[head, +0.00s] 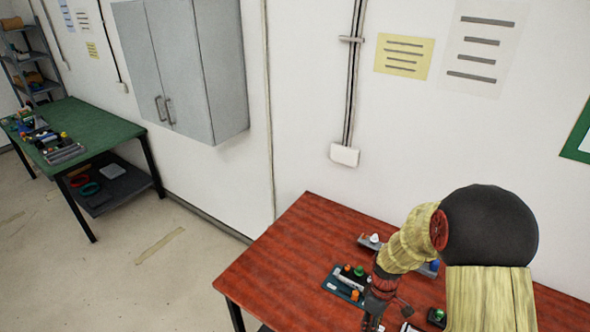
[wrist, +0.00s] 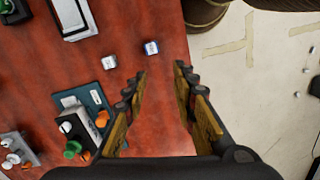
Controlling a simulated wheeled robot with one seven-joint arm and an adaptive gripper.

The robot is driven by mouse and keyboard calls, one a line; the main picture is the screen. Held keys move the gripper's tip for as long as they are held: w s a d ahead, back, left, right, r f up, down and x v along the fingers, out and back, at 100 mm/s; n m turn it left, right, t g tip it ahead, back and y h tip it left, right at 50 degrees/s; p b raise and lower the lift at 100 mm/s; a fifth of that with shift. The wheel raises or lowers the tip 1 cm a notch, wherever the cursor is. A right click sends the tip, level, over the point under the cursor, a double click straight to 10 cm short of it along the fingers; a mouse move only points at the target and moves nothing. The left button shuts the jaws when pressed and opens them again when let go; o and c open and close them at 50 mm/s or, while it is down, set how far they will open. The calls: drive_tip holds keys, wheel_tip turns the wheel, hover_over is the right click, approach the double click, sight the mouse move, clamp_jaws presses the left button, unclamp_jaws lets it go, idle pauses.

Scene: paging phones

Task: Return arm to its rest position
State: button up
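My arm (head: 405,245) reaches out over the red-brown table in the head view, with a black round joint and yellowish links. My gripper (wrist: 161,72) is open in the wrist view, its two fingers spread with nothing between them. It points down over the table near the edge, with the floor beyond on the right. In the head view my gripper is at the bottom edge, partly cut off, so its fingertips do not show clearly there.
A green table (head: 105,125) and wall cabinet (head: 185,65) are further left.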

drive_tip(key=s+a+r+m+t+b, duration=0.2)
drive_tip(key=s+r+m+t+b, duration=0.1)
drive_tip(key=s+r+b, duration=0.5)
drive_tip(key=s+a+r+m+t+b, duration=0.2)
drive_tip(key=s+r+m+t+b, duration=0.2)
drive_tip(key=s+r+m+b, duration=0.2)
drive_tip(key=b+v, duration=0.3)
drive_tip(key=v, duration=0.1)
drive_tip(key=shift+s, duration=0.35)
drive_tip(key=shift+a, duration=0.1)
drive_tip(key=shift+o, duration=0.4)
idle(0.7)
